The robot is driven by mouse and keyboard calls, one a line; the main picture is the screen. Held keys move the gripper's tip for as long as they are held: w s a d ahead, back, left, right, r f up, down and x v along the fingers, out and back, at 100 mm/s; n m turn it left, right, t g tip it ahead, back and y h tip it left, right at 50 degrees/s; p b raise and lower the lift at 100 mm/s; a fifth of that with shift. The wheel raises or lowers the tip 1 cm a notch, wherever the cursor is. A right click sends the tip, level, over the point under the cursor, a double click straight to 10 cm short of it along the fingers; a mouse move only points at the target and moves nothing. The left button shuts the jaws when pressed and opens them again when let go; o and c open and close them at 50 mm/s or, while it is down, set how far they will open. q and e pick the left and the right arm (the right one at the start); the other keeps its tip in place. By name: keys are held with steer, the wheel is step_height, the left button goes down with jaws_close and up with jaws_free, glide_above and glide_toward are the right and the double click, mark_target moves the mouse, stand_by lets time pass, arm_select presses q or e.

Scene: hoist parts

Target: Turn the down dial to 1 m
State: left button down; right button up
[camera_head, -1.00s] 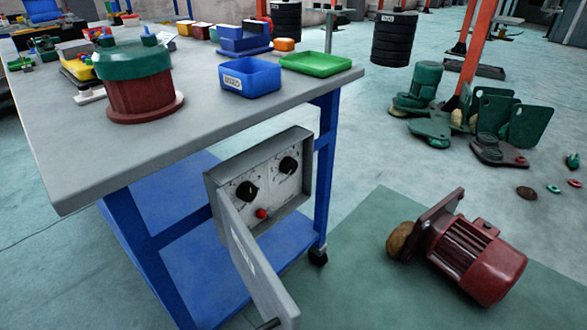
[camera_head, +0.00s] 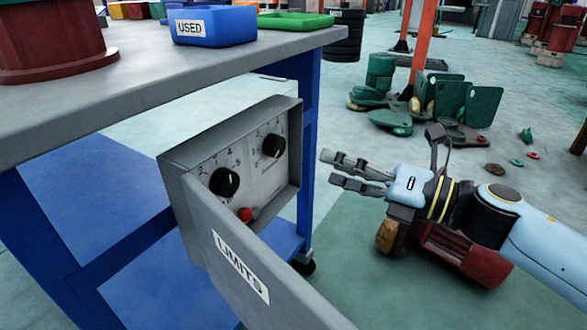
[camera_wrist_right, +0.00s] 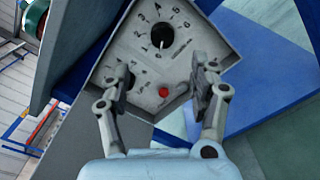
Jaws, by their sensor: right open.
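A grey limit box (camera_head: 180,165) is mounted at the side of the workbench with its door open. It has two black dials with number scales, a left one (camera_head: 224,182) and a right one (camera_head: 273,146), and a red button (camera_head: 244,214) below. Which dial is marked down is too small to read. My right gripper (camera_head: 345,172) is open and empty, to the right of the box and apart from it. In the right wrist view, one dial (camera_wrist_right: 162,35) shows clear beyond the open fingers (camera_wrist_right: 163,80); the other is partly hidden behind the left finger. My left gripper is out of view.
The door (camera_head: 268,262), labelled LIMITS, juts towards me. The workbench (camera_head: 180,85) carries a blue USED bin (camera_head: 214,26) and a green tray (camera_head: 295,20). A red motor (camera_head: 466,254) lies on the floor behind my right arm. Green parts (camera_head: 440,100) lie farther back.

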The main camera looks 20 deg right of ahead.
mark_target(280, 149)
steer(key=x, duration=0.9)
steer(key=shift+w+a+f, duration=0.15)
steer(key=shift+w+f, duration=0.05)
steer(key=shift+w, duration=0.2)
steer(key=shift+w+a, duration=0.3)
steer(key=shift+w, duration=0.1)
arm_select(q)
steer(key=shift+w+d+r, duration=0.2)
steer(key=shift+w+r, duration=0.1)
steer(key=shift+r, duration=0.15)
arm_select(e)
steer(key=c, duration=1.2)
